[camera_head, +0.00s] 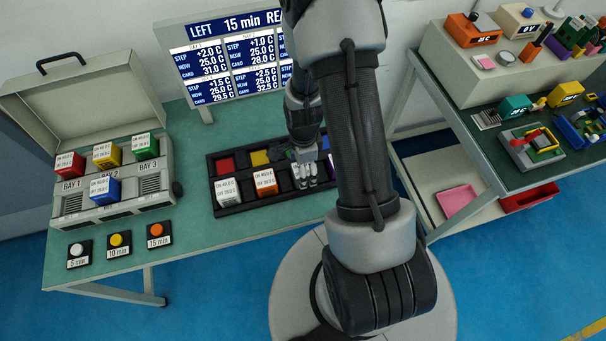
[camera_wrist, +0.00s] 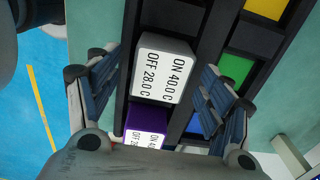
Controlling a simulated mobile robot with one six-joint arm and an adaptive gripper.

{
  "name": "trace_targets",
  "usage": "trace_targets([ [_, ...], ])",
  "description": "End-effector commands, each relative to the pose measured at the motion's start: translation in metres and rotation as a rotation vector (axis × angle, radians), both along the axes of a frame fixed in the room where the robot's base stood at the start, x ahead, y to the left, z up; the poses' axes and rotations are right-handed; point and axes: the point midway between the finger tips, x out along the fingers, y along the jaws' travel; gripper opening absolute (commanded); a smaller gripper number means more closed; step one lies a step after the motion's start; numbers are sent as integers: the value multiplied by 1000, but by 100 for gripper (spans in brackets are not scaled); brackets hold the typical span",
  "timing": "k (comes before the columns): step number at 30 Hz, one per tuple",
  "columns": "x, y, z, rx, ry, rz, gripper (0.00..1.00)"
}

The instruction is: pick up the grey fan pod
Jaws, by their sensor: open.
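The grey fan pod (camera_wrist: 168,43) shows in the wrist view as a grey block with a white label reading ON 40.0 C, OFF 28.0 C. It sits in a slot of the black tray (camera_wrist: 211,30). My gripper (camera_wrist: 160,95) is open, with one blue-padded finger on each side of the pod and visible gaps to both. In the head view my gripper (camera_head: 304,175) is over the front row of the black tray (camera_head: 232,211), and my arm hides part of the tray.
A purple pod (camera_wrist: 148,121) sits in the slot beside the grey one. A bay case (camera_head: 112,205) with several pods and three timer buttons stand at the left. A screen (camera_head: 225,65) stands behind.

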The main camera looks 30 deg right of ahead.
Motion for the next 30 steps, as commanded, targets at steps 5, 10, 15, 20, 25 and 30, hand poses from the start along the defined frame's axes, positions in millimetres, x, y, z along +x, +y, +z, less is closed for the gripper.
trace_targets([
  [5,1,0,-27,0,1,0,73],
  [10,1,0,-26,0,-1,0,73],
  [15,1,0,-26,0,0,0,66],
  [20,1,0,-26,0,0,0,55],
  [25,1,0,-26,0,0,0,44],
  [30,1,0,-26,0,0,0,33],
])
